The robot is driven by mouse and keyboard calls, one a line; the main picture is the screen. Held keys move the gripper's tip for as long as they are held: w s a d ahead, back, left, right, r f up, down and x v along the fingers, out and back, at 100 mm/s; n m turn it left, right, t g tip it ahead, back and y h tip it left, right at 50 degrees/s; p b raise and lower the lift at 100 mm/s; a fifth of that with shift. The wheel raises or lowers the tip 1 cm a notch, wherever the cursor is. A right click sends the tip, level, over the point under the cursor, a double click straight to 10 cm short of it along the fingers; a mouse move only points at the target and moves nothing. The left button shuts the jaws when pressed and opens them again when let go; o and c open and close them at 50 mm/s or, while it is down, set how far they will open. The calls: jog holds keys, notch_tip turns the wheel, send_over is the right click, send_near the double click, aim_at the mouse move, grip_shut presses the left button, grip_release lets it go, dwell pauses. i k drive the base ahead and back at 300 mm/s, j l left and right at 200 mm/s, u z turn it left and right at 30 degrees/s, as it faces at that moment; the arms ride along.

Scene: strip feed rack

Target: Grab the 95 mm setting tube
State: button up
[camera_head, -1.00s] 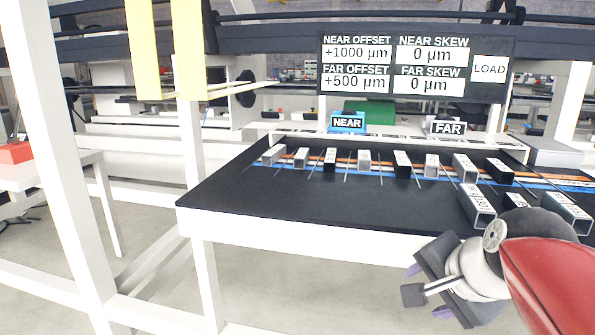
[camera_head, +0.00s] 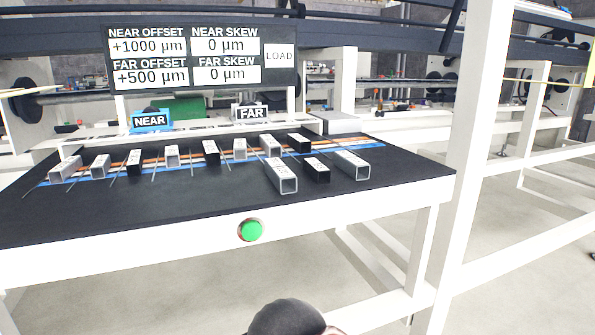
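Several short square tubes, some light grey and some black, lie on the black table top (camera_head: 130,215). Three lie forward at the right: a light grey tube (camera_head: 288,185), a black tube (camera_head: 318,176) and a light grey tube (camera_head: 357,171). The others form a row behind, among them a light grey tube (camera_head: 66,171) at the left end and a black tube (camera_head: 299,143) at the right. The length labels are too small to read, so I cannot tell which is the 95 mm setting tube. My gripper is out of view; only a dark rounded part of my arm shows at the bottom.
A display board (camera_head: 197,56) with a LOAD field stands behind the table. A NEAR sign (camera_head: 149,121) and a FAR sign (camera_head: 251,112) stand at the back. A green button (camera_head: 250,230) is on the white front edge. A white post (camera_head: 473,150) rises at the right.

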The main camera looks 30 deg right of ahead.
aim_at(321, 175)
jog(key=z, duration=0.9)
